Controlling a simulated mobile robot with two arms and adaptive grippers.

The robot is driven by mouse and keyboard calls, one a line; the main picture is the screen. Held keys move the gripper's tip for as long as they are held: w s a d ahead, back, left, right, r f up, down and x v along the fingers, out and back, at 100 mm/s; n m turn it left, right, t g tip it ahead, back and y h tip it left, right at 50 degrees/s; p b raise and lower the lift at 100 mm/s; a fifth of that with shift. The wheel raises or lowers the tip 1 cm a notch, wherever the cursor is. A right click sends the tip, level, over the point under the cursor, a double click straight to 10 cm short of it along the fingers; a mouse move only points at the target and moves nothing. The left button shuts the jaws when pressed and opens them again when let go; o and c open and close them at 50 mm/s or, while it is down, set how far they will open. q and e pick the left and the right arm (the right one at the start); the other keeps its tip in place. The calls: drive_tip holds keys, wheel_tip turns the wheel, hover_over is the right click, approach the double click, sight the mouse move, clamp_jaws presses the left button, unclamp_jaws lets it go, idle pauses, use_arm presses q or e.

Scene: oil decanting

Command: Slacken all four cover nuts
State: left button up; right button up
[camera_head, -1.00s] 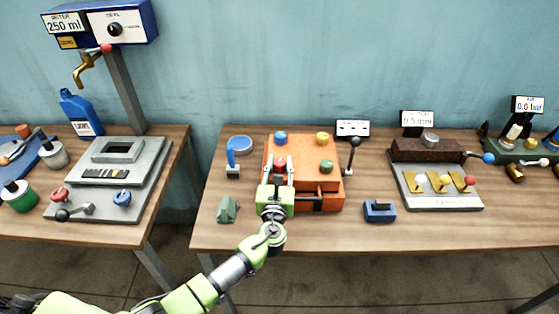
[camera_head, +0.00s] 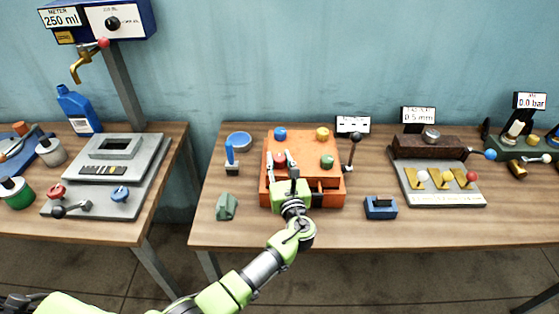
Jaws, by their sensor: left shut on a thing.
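The orange box (camera_head: 268,186) stands on the middle table. Its cover carries four coloured nuts: a blue nut (camera_head: 280,134) at the back left, a yellow nut (camera_head: 322,134) at the back right, a green nut (camera_head: 327,162) at the front right and a red nut (camera_head: 279,157) at the front left. My left gripper (camera_head: 285,161) reaches over the box from the front and is shut on the red nut, partly hiding it. How far any nut is turned cannot be told. My right gripper is not in view.
A black-knobbed lever (camera_head: 350,153) stands at the box's right side. A blue dish (camera_head: 239,141), a blue-handled tool (camera_head: 231,158), a green block (camera_head: 227,207) and a blue block (camera_head: 380,208) lie around it. A brown fixture (camera_head: 430,150) stands farther right.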

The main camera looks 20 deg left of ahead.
use_arm(q)
drive_tip(key=o, duration=1.1)
drive_tip(key=shift+r, duration=0.1)
drive_tip(key=shift+s, duration=0.1)
drive_tip(key=v, duration=1.1)
drive_tip(key=shift+s+d, duration=0.25)
drive_tip(key=shift+s, duration=0.05)
